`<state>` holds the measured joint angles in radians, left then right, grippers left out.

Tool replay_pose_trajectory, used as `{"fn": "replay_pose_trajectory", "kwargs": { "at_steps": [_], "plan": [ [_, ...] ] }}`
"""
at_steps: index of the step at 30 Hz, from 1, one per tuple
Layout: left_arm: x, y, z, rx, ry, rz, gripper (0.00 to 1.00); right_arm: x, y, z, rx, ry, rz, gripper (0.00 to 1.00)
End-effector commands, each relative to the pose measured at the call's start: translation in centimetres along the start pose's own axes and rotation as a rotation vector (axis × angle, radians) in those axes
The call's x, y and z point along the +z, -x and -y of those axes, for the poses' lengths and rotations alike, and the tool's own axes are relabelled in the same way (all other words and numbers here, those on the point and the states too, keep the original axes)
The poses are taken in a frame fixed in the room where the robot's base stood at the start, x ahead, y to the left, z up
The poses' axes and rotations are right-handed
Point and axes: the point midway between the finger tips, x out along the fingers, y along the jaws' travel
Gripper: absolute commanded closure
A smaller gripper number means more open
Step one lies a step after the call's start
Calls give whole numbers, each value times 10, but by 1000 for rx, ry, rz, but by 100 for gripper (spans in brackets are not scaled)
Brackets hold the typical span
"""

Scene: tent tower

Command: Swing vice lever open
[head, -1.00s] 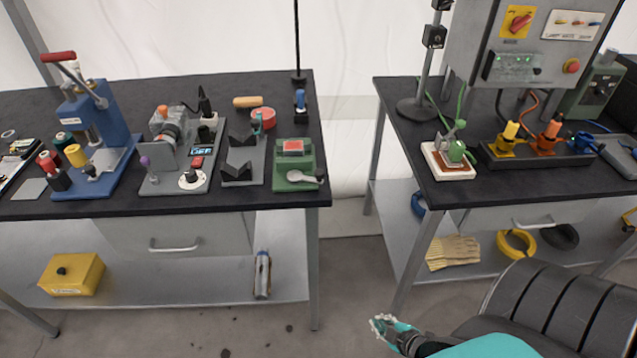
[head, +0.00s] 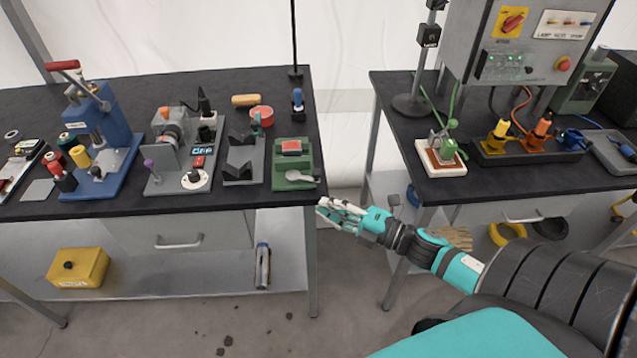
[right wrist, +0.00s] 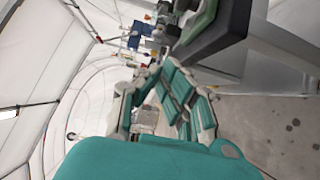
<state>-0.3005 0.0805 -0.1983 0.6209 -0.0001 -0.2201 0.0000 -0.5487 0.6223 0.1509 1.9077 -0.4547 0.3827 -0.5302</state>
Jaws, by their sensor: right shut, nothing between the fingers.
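On the left bench, a grey fixture (head: 243,171) carries two black V-shaped jaws, with a small teal-and-red part at its back. Beside it is a green block (head: 292,182) with a red top and a grey spoon-shaped piece. Which of these is the vice, and its lever, I cannot tell for sure. My right gripper (head: 330,209) is shut and empty, just off the left bench's front right corner, apart from both pieces. Its teal fingers also fill the middle of the right wrist view (right wrist: 165,100). My left gripper is out of view.
A blue press (head: 100,140) with a red handle and a grey motor rig (head: 180,150) stand left on the left bench (head: 150,207).

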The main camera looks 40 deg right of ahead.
Motion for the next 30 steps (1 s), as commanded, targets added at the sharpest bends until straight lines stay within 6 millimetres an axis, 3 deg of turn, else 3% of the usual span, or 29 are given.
{"fn": "replay_pose_trajectory", "kwargs": {
  "at_steps": [6, 15, 30],
  "plan": [
    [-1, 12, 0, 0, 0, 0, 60, 1, -44, -3, 2, 1, 0, 100],
    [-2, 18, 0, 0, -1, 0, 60, 36, -52, 0, -2, -1, 2, 100],
    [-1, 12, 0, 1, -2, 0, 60, 42, -52, 3, -1, 1, -24, 100]
  ]
}}
